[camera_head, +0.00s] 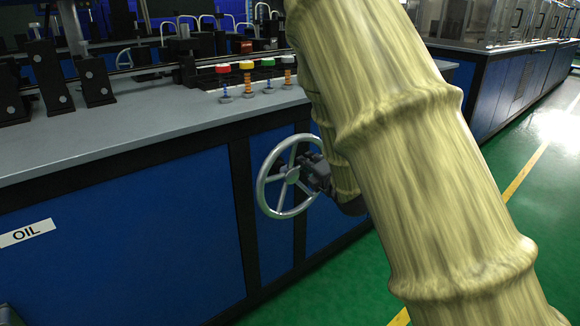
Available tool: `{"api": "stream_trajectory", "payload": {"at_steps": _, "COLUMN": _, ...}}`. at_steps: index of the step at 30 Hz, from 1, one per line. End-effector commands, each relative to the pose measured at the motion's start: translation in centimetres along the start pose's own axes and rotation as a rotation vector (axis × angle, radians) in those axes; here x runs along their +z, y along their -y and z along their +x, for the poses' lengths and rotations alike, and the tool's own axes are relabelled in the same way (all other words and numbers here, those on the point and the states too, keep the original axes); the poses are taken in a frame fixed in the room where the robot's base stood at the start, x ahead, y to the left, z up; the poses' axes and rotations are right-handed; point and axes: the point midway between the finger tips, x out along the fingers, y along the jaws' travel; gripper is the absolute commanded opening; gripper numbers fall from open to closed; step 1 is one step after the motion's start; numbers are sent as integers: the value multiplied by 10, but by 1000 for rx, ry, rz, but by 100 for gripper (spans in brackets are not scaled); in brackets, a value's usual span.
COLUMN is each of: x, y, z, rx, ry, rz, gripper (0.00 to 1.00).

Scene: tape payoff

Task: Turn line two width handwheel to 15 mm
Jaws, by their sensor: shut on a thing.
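A silver spoked handwheel (263,190) stands out from the front of the blue machine cabinet, below its grey top. My gripper (312,178), dark in colour, is at the right side of the wheel and shut on its rim. My arm, in a pale yellow sleeve, comes from the lower right and hides what lies behind it. I see no width scale or readable number by the wheel, and I cannot tell its setting.
The grey top (150,120) carries black brackets (94,80) and a row of coloured knobs (245,70). An OIL label (27,233) is on the cabinet front at left. Green floor (345,290) lies open at the right, with a yellow line.

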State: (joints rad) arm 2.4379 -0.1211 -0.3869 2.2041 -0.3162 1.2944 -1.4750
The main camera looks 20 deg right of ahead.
Motion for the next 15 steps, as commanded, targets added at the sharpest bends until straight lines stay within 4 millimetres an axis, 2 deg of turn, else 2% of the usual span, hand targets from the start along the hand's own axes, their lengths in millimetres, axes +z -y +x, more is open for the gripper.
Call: {"api": "stream_trajectory", "payload": {"at_steps": 15, "x": 6, "y": 4, "z": -5, "rx": -4, "ry": 11, "rz": -14, "gripper": 0}}
